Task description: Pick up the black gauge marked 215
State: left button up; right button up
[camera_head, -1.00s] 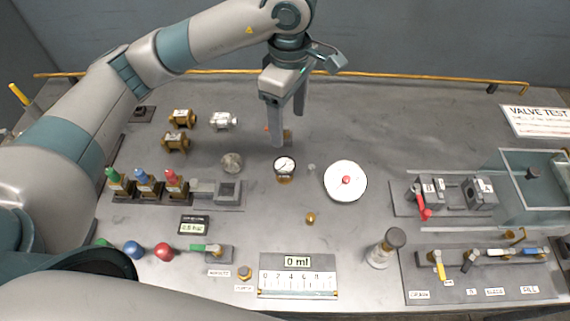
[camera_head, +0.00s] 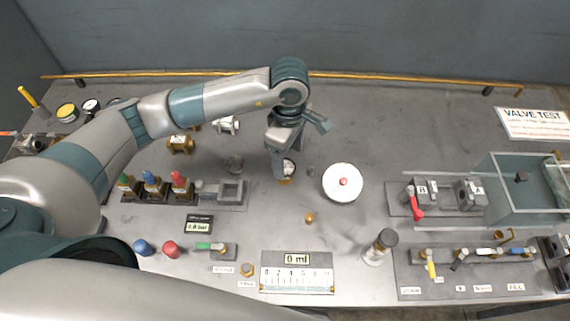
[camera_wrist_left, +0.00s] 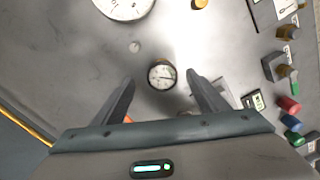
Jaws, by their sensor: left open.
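A small round gauge with a white dial and a dark rim sits on the table in the middle of the wrist view (camera_wrist_left: 162,74). In the head view this gauge (camera_head: 288,168) is partly hidden by my left gripper (camera_head: 287,160). Its marking is too small to read. My left gripper is open and empty; in the wrist view its fingertips (camera_wrist_left: 161,80) lie either side of the gauge, with gaps to it. Another dark-rimmed gauge (camera_head: 90,105) and a yellow-rimmed one (camera_head: 66,112) stand at the far left. My right gripper is not in view.
A large white dial (camera_head: 344,182) with a red centre lies right of the gauge. A small brass piece (camera_head: 309,218) is in front. Coloured-top valves (camera_head: 152,186) and a grey square holder (camera_head: 231,193) stand left. A clear tank (camera_head: 520,190) is at the right.

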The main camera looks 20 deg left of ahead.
aim_at(286, 167)
pick_arm(q)
jog(key=shift+f, duration=0.3)
jog(key=shift+a+f+p, duration=0.15)
jog(key=shift+f+p, duration=0.35)
jog(key=shift+p, duration=0.25)
jog(key=f+p, duration=0.2)
jog(key=f, duration=0.1)
jog(key=shift+s+a+f, duration=0.15)
jog(key=shift+a+f, duration=0.05)
jog(key=shift+f, duration=0.35)
jog(key=c, duration=1.2)
